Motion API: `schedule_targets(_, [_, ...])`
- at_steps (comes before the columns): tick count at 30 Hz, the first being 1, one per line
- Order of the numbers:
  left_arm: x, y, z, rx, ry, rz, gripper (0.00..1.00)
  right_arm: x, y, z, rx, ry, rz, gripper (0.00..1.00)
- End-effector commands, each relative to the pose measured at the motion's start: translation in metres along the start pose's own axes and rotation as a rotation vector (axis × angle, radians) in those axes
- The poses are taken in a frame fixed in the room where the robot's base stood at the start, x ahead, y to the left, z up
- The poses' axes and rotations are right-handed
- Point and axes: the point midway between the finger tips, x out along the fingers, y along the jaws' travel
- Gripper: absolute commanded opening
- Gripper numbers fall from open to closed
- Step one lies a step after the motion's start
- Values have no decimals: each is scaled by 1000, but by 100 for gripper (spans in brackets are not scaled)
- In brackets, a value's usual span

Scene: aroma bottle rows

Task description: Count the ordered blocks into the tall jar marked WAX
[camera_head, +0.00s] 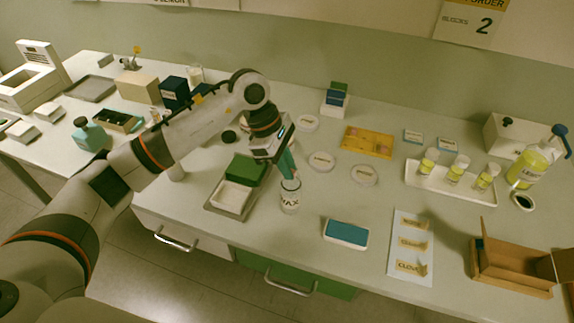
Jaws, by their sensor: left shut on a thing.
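The clear jar marked WAX (290,201) stands upright on the counter near its front edge. My left gripper (289,176) is just above the jar's mouth, its teal fingers pointing down. It is shut on a small pale block (291,184), which is at the jar's mouth; whether it touches the rim I cannot tell. A grey tray (212,208) left of the jar holds a green block stack (246,169) and a white one (232,196). An order card (472,22) on the wall reads BLOCKS 2. My right gripper is not in view.
Round labelled dishes (322,162) lie behind the jar, near a yellow mould (368,142). A blue-topped box (346,233) lies right of the jar. A white tray of bottles (450,186), a label sheet (411,245) and an open carton (512,268) are farther right.

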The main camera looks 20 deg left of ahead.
Motion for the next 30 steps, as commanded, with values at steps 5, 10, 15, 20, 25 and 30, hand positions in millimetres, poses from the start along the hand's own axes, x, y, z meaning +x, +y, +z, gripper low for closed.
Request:
schedule_targets(5, [0,0,0,0,0,0,0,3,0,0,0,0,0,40])
schedule_targets(10, [0,0,0,0,0,0,0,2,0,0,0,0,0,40])
schedule_targets(15, [0,0,0,0,0,0,16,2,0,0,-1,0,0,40])
schedule_targets(20, [0,0,0,0,0,0,40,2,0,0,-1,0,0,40])
schedule_targets(25, [0,0,0,0,0,0,40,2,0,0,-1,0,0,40])
schedule_targets(30, [0,0,0,0,0,1,40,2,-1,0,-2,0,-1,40])
